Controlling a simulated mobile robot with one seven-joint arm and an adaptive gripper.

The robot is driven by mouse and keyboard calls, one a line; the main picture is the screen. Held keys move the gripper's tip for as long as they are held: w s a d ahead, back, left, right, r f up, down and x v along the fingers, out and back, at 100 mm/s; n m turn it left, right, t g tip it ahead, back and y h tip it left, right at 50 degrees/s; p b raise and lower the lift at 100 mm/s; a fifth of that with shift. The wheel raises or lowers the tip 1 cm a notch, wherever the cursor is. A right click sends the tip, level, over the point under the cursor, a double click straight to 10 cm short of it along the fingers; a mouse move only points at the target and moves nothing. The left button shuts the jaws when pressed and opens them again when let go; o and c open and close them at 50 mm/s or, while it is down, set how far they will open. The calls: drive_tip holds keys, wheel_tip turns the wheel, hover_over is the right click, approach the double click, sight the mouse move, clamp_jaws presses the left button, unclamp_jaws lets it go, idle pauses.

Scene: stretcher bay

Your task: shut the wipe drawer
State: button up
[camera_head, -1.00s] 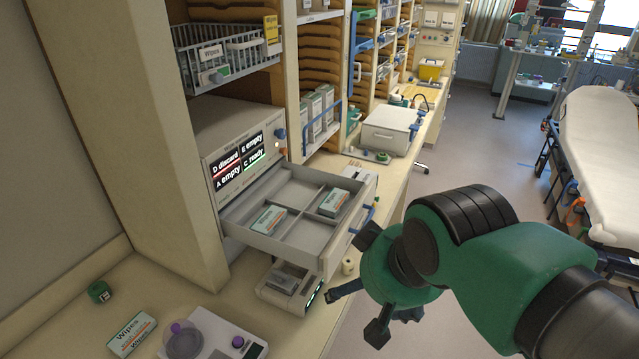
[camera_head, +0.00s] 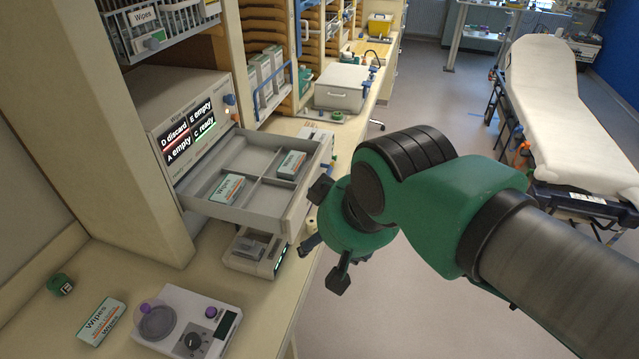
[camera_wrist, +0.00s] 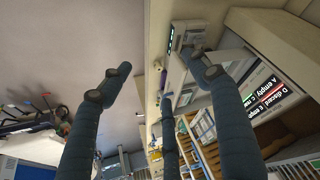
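The wipe drawer (camera_head: 262,204) is pulled out of the grey dispenser (camera_head: 165,101) on the counter. It has several compartments. One wipes pack (camera_head: 226,187) lies in a near compartment and another (camera_head: 291,164) in a far one. My gripper (camera_head: 318,232) is in front of the drawer's front panel, at its near right side. One finger overlaps the panel in the head view; whether they touch cannot be told. In the wrist view my gripper (camera_wrist: 160,72) has its dark fingers spread wide, with nothing between them.
A small grey device (camera_head: 254,252) sits below the drawer. A scale (camera_head: 190,322), a wipes box (camera_head: 102,322) and a green-capped item (camera_head: 60,284) stand on the near counter. A white box (camera_head: 342,87) is farther back. A stretcher (camera_head: 565,110) stands right; the floor between is clear.

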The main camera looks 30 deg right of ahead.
drive_tip(key=shift+w+f+m+g, duration=0.3)
drive_tip(key=shift+f+g, duration=0.1)
drive_tip(key=shift+f, duration=0.1)
drive_tip(key=c, duration=0.8)
drive_tip(key=w+f+m+g+y, duration=0.1)
drive_tip(key=f+m, duration=0.1)
drive_tip(key=w+f+m+g+y, duration=0.1)
drive_tip(key=w+f+m+y, duration=0.1)
drive_tip(key=w+f+m+g+y, duration=0.1)
drive_tip(key=w+f+m, duration=0.1)
drive_tip(key=shift+f+g, duration=0.15)
drive_tip(key=shift+g, duration=0.15)
clamp_jaws()
drive_tip(key=w+d+f+m+t+y+b, duration=0.1)
drive_tip(key=w+d+f+m+t+y, duration=0.3)
drive_tip(key=w+d+m, duration=0.35)
drive_tip(key=w+d+f+m+t+y, duration=0.2)
drive_tip(key=w+d+f+m+y, duration=0.25)
drive_tip(key=w+d+m, duration=0.3)
drive_tip(key=w+d+f+m+t, duration=0.1)
drive_tip(key=d+f+m+t, duration=0.1)
drive_tip(key=d, duration=0.4)
drive_tip(key=w+d+f+m+t, duration=0.1)
drive_tip(key=d+f+m+t, duration=0.2)
drive_tip(key=d, duration=0.3)
drive_tip(key=shift+d+t+b, duration=0.25)
drive_tip(key=shift+t+b, duration=0.05)
